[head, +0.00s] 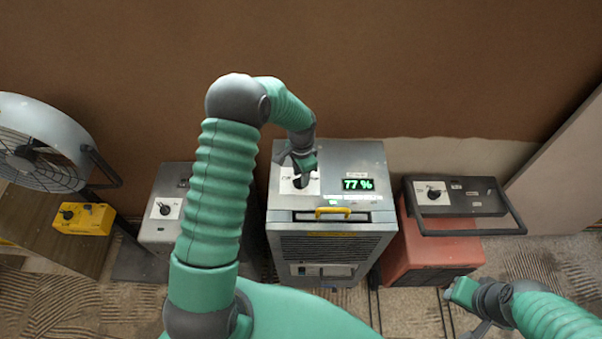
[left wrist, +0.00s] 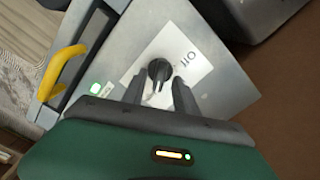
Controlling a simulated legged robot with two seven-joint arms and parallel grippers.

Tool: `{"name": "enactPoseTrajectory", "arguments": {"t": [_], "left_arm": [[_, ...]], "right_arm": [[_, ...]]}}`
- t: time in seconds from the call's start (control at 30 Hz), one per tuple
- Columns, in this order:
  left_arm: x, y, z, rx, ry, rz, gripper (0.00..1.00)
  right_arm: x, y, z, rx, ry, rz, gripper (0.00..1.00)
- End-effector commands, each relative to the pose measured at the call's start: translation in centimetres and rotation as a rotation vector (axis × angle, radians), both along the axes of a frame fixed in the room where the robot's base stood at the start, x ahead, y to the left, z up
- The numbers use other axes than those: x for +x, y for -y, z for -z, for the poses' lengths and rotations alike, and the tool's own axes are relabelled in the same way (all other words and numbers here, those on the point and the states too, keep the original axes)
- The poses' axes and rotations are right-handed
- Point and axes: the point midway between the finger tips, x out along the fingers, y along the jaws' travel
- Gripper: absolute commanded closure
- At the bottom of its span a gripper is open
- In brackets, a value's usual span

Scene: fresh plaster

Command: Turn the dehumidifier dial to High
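The dehumidifier (head: 345,215) is a grey metal box with a green "77 %" display (head: 357,184) and a yellow handle. Its black dial (left wrist: 159,70) sits on a white label plate at the top left of its panel. "Off" is readable on the plate in the left wrist view; the other marks are hidden or too small. My left gripper (head: 300,178) is over the dial. In the left wrist view its two dark fingers (left wrist: 159,84) are apart, with the knob showing between and just beyond their tips. My right gripper (head: 474,312) is low at the right, away from the dehumidifier; its fingers are unclear.
A grey unit with a dial (head: 165,208) stands left of the dehumidifier. A red box with a black top (head: 450,196) and its own dial stands right. A large fan (head: 40,140) and a yellow control box (head: 83,218) are far left. A brown wall is behind.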

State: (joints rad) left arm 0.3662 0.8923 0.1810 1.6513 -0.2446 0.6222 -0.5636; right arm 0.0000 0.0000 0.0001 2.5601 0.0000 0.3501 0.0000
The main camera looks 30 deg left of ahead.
Motion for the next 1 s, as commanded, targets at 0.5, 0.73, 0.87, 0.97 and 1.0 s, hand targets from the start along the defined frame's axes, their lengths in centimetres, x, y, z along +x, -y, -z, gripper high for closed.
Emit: {"name": "enactPoseTrajectory", "arguments": {"t": [0.5,0.73,0.87,0.97,1.0], "left_arm": [[0.1,-0.2,-11.1,0.001,0.007,-0.001,0.65],[0.0,-0.3,-15.8,-0.001,0.002,-0.001,0.65],[0.0,-0.3,-16.7,-0.001,0.000,-0.001,0.65],[-0.1,-0.3,-16.8,-0.002,-0.001,-0.001,0.65],[-0.1,-0.3,-16.8,-0.002,-0.001,-0.001,0.65]], "right_arm": [[0.0,0.0,1.8,0.000,0.000,0.000,0.65],[0.0,0.0,2.2,0.000,0.000,0.000,0.65],[0.0,0.0,2.3,0.000,0.000,0.000,0.65],[0.0,0.0,2.2,0.000,0.000,0.000,0.65],[0.0,0.0,2.2,0.000,0.000,0.000,0.65]]}}
